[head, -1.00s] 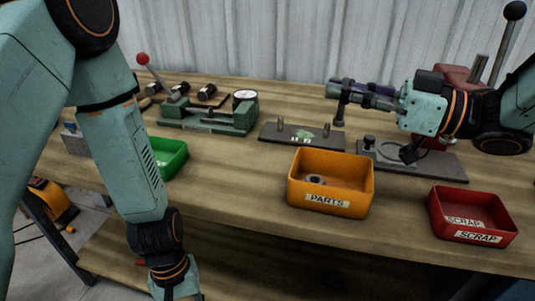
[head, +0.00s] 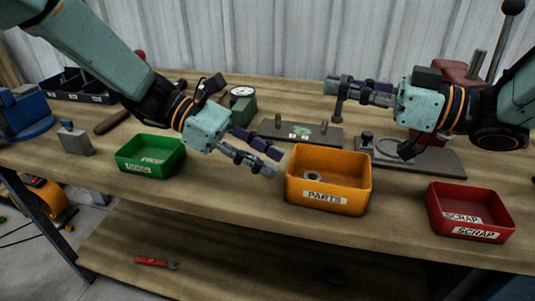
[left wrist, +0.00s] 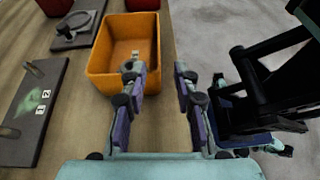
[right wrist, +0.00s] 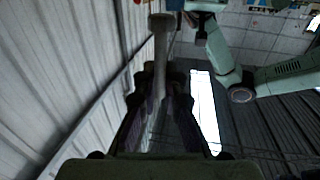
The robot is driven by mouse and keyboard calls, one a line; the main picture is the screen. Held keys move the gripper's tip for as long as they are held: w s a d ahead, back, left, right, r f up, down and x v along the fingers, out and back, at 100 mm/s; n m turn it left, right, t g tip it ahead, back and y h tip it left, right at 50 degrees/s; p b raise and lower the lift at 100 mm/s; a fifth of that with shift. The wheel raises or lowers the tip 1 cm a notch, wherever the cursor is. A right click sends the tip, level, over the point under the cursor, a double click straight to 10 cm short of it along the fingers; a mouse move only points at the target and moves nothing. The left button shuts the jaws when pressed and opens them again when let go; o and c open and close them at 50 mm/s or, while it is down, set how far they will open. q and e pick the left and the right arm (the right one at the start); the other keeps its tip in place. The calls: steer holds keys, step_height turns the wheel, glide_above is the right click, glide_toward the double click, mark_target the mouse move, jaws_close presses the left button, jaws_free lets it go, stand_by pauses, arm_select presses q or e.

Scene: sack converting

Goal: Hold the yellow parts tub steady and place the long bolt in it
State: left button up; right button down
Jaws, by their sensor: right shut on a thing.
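The yellow parts tub (head: 328,198), labelled PARTS, stands on the bench with a small ring-like part inside. My left gripper (head: 277,163) is open beside the tub's left wall. In the left wrist view its fingers (left wrist: 157,72) are apart, the left one overlapping the tub's near wall (left wrist: 105,86); I cannot tell whether it touches. My right gripper (head: 333,87) is shut on the long bolt (head: 339,112), which hangs upright above the bench behind the tub. In the right wrist view the bolt (right wrist: 161,45) stands out between the fingers.
A green bin (head: 150,165) stands left and a red SCRAP bin (head: 470,220) right of the tub. Behind are a dark plate with pins (head: 300,132) and a fixture plate (head: 430,161). The bench between the green bin and tub is clear under my left arm.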

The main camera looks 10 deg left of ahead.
mark_target(326, 187)
arm_select(q)
steer(key=x, duration=1)
steer(key=shift+d, duration=0.35)
steer(key=shift+d+f, duration=0.2)
steer(key=shift+d, duration=0.45)
jaws_close()
